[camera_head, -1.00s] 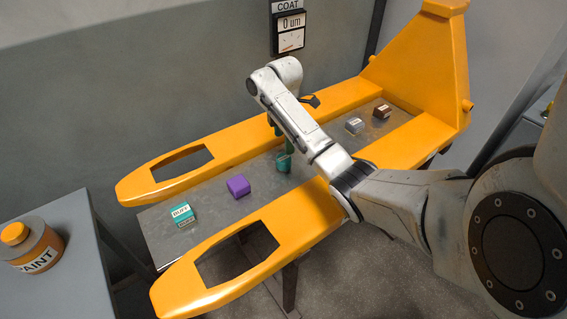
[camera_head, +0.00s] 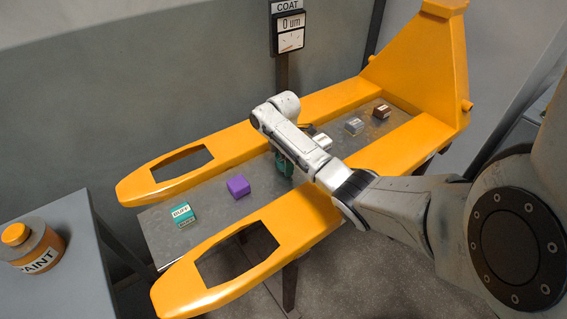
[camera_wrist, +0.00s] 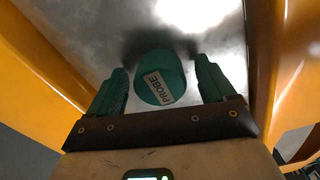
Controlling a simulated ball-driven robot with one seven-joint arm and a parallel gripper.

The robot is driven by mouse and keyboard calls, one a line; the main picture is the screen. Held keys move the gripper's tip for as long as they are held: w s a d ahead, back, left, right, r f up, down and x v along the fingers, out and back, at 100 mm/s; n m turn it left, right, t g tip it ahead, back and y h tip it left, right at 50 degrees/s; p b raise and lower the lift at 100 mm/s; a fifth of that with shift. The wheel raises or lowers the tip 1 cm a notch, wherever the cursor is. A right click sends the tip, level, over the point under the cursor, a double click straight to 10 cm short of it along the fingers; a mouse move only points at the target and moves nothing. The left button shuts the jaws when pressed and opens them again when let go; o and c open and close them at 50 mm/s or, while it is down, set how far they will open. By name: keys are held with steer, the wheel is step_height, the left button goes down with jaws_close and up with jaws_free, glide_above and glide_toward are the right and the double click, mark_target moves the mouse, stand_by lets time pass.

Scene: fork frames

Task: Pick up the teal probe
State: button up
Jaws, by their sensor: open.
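The teal probe (camera_wrist: 160,75) is a rounded piece with a white PROBE label. In the wrist view it sits on the metal plate between the two green fingers of my gripper (camera_wrist: 162,70). The fingers are open, one on each side, with a gap showing on both sides. In the head view my gripper (camera_head: 284,164) is low over the middle of the plate, and the probe is hidden behind it and the arm.
The plate (camera_head: 215,222) lies between yellow fork rails (camera_head: 335,205). A teal BUFF block (camera_head: 182,214) and purple block (camera_head: 238,187) sit left; a white block (camera_head: 322,142), grey block (camera_head: 354,126) and brown block (camera_head: 381,111) sit right. A paint jar (camera_head: 32,248) stands far left.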

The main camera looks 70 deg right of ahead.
steer(key=shift+c, duration=0.3)
steer(key=c, duration=1.1)
steer(key=shift+r, duration=0.1)
steer(key=shift+r, duration=0.55)
steer(key=s+a+r+p, duration=0.8)
steer(key=a+r+p, duration=0.1)
steer(key=a+r, duration=0.2)
steer(key=shift+s+r+p, duration=0.4)
